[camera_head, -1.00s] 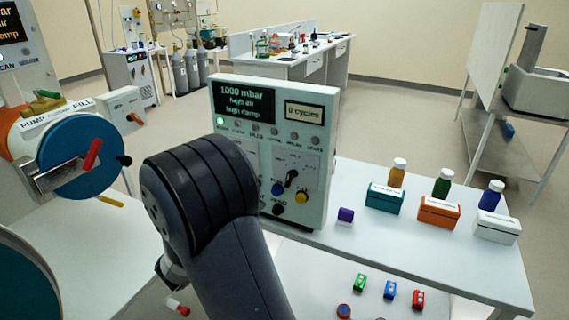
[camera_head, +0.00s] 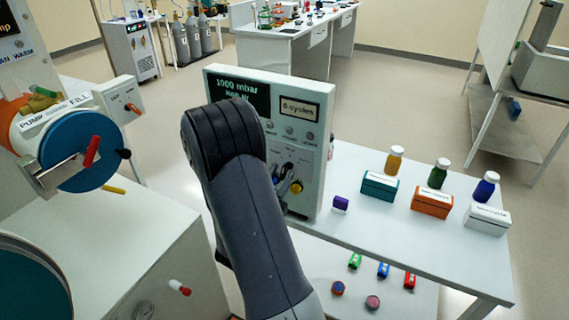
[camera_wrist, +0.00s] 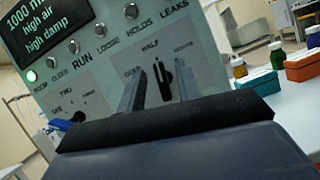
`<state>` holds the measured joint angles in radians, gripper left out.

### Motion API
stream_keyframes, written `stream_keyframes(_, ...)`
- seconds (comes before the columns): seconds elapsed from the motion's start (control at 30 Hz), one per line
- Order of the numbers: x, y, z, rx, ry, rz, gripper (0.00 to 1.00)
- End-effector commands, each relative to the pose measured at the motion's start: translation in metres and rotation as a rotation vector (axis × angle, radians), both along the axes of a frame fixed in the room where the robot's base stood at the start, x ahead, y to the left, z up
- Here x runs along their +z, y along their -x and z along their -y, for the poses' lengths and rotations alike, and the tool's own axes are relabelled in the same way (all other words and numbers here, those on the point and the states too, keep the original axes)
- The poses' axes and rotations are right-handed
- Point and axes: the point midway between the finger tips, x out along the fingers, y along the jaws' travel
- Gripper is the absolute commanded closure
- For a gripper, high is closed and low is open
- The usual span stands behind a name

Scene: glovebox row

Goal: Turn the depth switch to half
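The control panel (camera_head: 312,150) stands upright on the white bench. In the wrist view, its depth switch (camera_wrist: 162,78) is a narrow black knob under the word HALF, with a label on either side. Its upper end leans slightly left and seems to point toward HALF. My gripper (camera_wrist: 161,72) has its two grey fingers apart, one on each side of the knob; I cannot tell whether either touches it. In the head view, my arm covers the panel's left part, and my gripper (camera_head: 288,180) is partly hidden at the lower panel.
Teal (camera_head: 379,188), orange (camera_head: 431,203) and white (camera_head: 485,219) boxes with capped bottles stand farther right. A yellow button (camera_head: 296,187) is below the switch. The pump with a blue disc (camera_head: 80,150) is at left.

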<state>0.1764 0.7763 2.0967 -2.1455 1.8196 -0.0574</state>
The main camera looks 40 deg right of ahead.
Motion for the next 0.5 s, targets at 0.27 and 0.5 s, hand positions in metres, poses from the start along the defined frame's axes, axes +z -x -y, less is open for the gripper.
stream_keyframes(0.27,0.01,-0.007,0.023,-0.001,-0.001,-0.001,0.67)
stream_keyframes(0.5,0.01,-0.008,0.025,0.0,0.0,0.0,0.67)
